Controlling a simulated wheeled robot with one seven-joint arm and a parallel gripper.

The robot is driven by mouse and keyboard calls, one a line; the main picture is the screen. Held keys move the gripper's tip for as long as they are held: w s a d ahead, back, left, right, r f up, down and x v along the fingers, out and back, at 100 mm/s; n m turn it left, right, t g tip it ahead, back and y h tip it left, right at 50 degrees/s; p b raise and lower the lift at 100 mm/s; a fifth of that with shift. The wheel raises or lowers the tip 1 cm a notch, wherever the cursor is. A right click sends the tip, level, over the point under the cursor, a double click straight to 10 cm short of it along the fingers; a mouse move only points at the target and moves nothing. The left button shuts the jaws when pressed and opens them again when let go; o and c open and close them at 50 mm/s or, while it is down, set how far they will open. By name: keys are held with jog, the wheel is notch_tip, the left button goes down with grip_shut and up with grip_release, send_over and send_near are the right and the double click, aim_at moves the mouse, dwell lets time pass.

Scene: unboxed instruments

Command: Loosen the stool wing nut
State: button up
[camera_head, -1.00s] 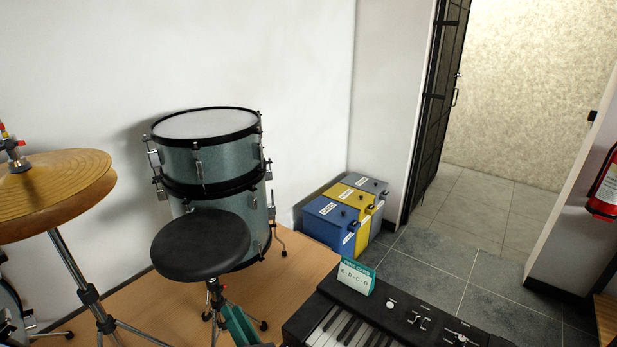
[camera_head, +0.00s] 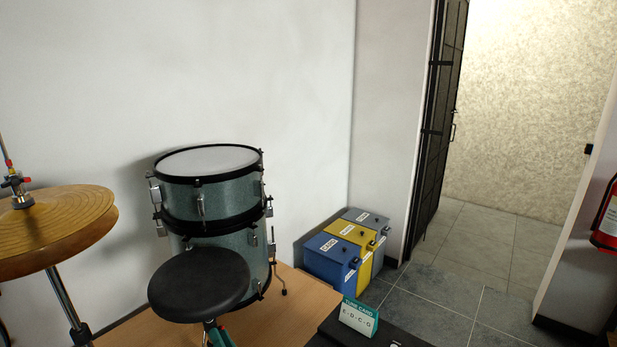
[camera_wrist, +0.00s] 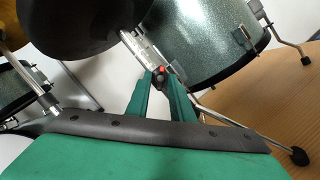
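The drum stool has a round black seat (camera_head: 199,284), seen from above in the head view and from below in the wrist view (camera_wrist: 80,25). Its metal post (camera_wrist: 140,47) slants down to a small dark part with a red spot (camera_wrist: 161,70), seemingly the wing nut. My gripper (camera_wrist: 161,82) has green fingers, slightly apart, with their tips on either side of this part. Whether they press on it is unclear. In the head view only a green piece of my gripper (camera_head: 218,335) shows below the seat, and the nut is hidden.
A teal drum (camera_head: 212,190) stands just behind the stool, with its metal legs close by in the wrist view. Cymbals (camera_head: 55,225) are at left. Labelled boxes (camera_head: 330,262) and a cue card (camera_head: 359,317) are at right. Tiled floor beyond is clear.

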grip_shut()
jog(key=shift+w, duration=0.1)
jog(key=shift+o, duration=1.4)
grip_release()
jog(key=shift+o, duration=0.5)
jog(key=shift+d, duration=0.25)
jog(key=shift+v, duration=2.9)
jog(key=shift+a, duration=0.2)
